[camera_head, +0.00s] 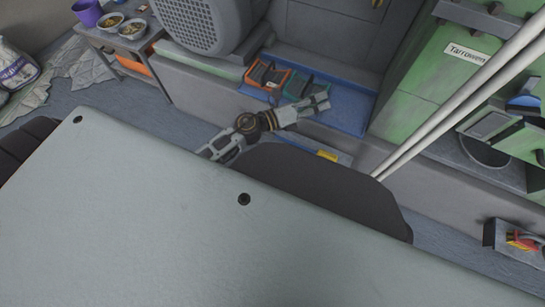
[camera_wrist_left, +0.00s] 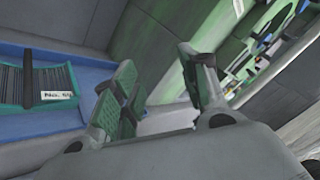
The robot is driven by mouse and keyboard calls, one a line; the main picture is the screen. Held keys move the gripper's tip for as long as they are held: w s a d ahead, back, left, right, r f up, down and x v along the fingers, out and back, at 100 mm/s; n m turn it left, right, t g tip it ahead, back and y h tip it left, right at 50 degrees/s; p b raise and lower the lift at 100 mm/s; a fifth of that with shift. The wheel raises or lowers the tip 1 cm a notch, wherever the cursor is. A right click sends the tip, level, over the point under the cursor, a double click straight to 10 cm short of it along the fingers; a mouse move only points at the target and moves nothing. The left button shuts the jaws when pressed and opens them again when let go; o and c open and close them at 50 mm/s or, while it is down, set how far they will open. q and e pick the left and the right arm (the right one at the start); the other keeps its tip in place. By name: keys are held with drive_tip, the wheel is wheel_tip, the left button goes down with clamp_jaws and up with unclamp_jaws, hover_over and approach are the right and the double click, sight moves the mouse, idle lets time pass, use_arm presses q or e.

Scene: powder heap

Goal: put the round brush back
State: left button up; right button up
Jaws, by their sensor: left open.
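I cannot make out a round brush for certain in either view. My left gripper (camera_head: 322,101) is open over the blue tray (camera_head: 350,112), beside the teal-framed block (camera_head: 296,85). In the left wrist view the two fingers with green pads (camera_wrist_left: 162,88) stand apart, and I see nothing held between them. A teal-framed block with a label (camera_wrist_left: 38,86) lies on the blue tray (camera_wrist_left: 88,75) to the left of the fingers. My right gripper is not in view.
An orange-framed block (camera_head: 267,76) lies beside the teal one. A green machine (camera_head: 440,65) with white rods (camera_head: 460,95) stands right. A box with red and yellow contents (camera_head: 520,240) is lower right. A side table (camera_head: 125,38) holds bowls and a purple mug (camera_head: 88,12).

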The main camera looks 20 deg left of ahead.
use_arm(q)
drive_tip(key=s+a+f+n+t+y, duration=0.1)
drive_tip(key=a+f+n+y, duration=0.35)
drive_tip(key=n, duration=0.65)
drive_tip(key=s+a+f+n+y, duration=0.1)
drive_tip(key=a+f+n+y, duration=0.2)
drive_tip(key=a+n+y, duration=0.55)
drive_tip(key=s+d+f+n+g+h, duration=0.2)
drive_tip(key=s+d+f+n+g, duration=0.1)
drive_tip(key=s, duration=0.6)
drive_tip(key=s+d+f+n+g+h, duration=0.2)
drive_tip(key=s+d+f+n+g, duration=0.2)
drive_tip(key=s+f+n+g, duration=0.2)
wheel_tip(320, 180, down, 2)
drive_tip(key=s+n, duration=0.2)
drive_tip(key=n, duration=0.1)
drive_tip(key=shift+s+d+n, duration=0.15)
drive_tip(key=shift+s+n, duration=0.2)
